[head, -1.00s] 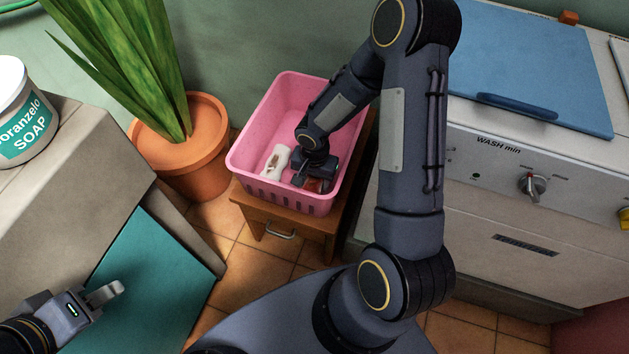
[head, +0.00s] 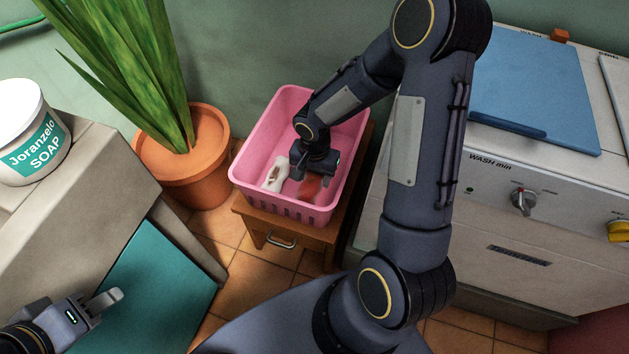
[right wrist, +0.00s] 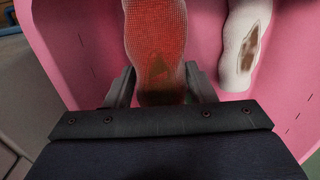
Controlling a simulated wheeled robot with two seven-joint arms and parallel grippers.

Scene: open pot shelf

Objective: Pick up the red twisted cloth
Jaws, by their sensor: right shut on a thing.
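The red twisted cloth (head: 311,187) is inside the pink basket (head: 254,187), near its front right. My right gripper (head: 314,172) reaches down into the basket. In the right wrist view, the cloth (right wrist: 155,40) lies lengthwise between the two fingers of my right gripper (right wrist: 160,88), which is shut on its near end. The cloth has a brown patch. I cannot tell whether it is clear of the basket floor. My left gripper (head: 106,299) is at the lower left, away from the basket; its jaw gap does not show clearly.
A white twisted cloth (head: 276,174) with a brown mark lies left of the red one in the basket. The basket stands on a wooden stand (head: 285,229). A potted plant (head: 185,160) is on the left and a washing machine (head: 500,215) on the right.

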